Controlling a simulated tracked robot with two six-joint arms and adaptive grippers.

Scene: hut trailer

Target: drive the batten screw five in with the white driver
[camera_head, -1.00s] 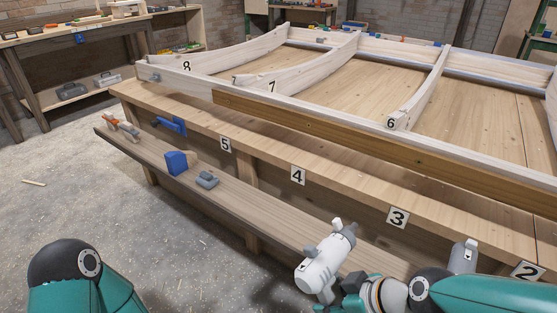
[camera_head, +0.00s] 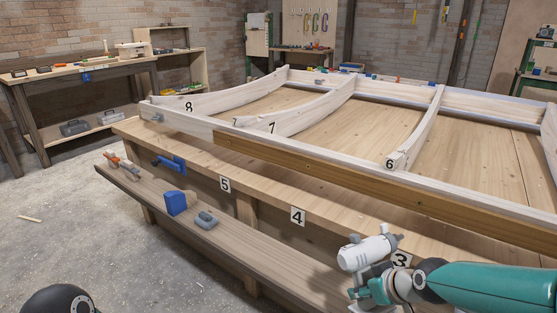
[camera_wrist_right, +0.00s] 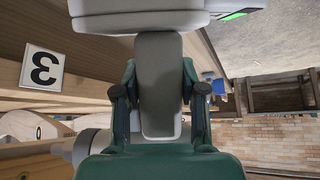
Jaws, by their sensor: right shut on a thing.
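The white driver (camera_head: 367,252) is in my right gripper (camera_head: 366,287), in front of the bench near the number 3 label. My right gripper is shut on its grip. In the right wrist view the driver's grey handle (camera_wrist_right: 158,85) sits between the two fingers (camera_wrist_right: 160,95). The brown batten (camera_head: 330,168) lies along the front of the white frame, above and behind the driver. Dark screw spots show on its face, too small to tell apart. The driver is clear of the batten. Only a dark joint of my left arm shows at the bottom left; its gripper is out of view.
The bench (camera_head: 190,143) carries number labels along its front edge. On the lower shelf (camera_head: 270,255) are a blue block (camera_head: 178,203), a grey tool (camera_head: 206,219) and an orange-and-grey tool (camera_head: 122,164). A blue clamp (camera_head: 171,162) is on the bench edge. Open floor lies at the left.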

